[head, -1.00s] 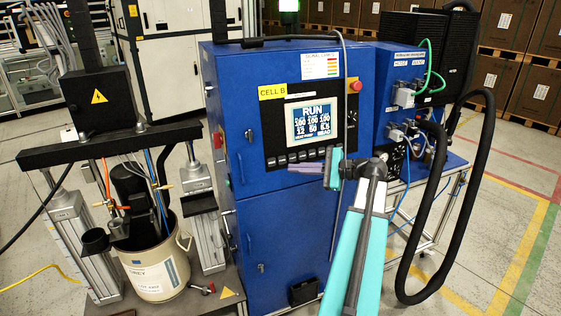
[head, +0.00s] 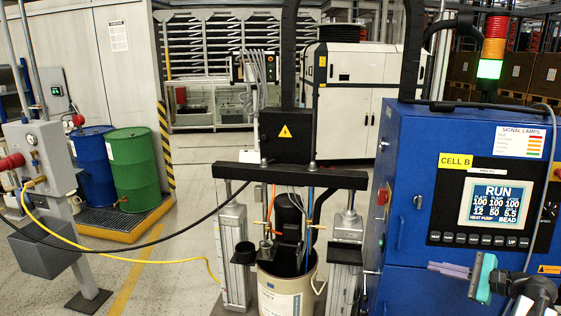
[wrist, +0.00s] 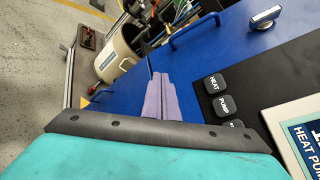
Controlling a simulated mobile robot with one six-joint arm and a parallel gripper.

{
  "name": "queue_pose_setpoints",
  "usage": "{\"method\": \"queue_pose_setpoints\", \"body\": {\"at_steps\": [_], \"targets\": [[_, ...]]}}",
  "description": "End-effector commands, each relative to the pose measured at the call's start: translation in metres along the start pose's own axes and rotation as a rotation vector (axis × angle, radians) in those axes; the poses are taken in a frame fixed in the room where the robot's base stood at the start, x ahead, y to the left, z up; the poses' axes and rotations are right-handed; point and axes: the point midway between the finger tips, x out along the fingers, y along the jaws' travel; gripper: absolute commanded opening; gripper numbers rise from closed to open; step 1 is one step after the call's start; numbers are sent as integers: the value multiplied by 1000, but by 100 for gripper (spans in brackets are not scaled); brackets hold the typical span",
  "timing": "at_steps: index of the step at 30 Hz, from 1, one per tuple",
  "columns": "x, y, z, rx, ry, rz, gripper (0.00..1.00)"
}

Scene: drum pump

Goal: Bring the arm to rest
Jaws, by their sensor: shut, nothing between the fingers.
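In the wrist view the closed fingers (wrist: 160,98) point past the panel edge, near the HEAT and PUMP buttons (wrist: 220,95). The blue cabinet (head: 400,210) carries a screen (head: 494,202) reading RUN. Its signal lamp (head: 490,68) glows green. I cannot tell the exact gap between the fingers and the cabinet.
The drum pump frame (head: 290,177) stands left of the cabinet over a cream pail (head: 285,293). A yellow hose (head: 140,259) and a black cable cross to a grey post unit (head: 45,160) at left. Blue (head: 95,165) and green (head: 132,172) drums stand behind. Open floor lies between.

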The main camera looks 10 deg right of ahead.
Motion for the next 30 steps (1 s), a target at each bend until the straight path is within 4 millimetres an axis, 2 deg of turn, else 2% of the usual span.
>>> {"method": "queue_pose_setpoints", "body": {"at_steps": [1, 6, 11, 15, 24, 30], "targets": [[22, 19, -4, -7, 3, 40, 0], [82, 79, -18, -53, 21, 178, 0], [130, 141, -26, -108, 33, 315, 0], [166, 199, -31, -165, 36, 437, 0], [219, 325, -34, -318, 17, 711, 0], [236, 409, -33, -438, -13, 896, 0]]}}
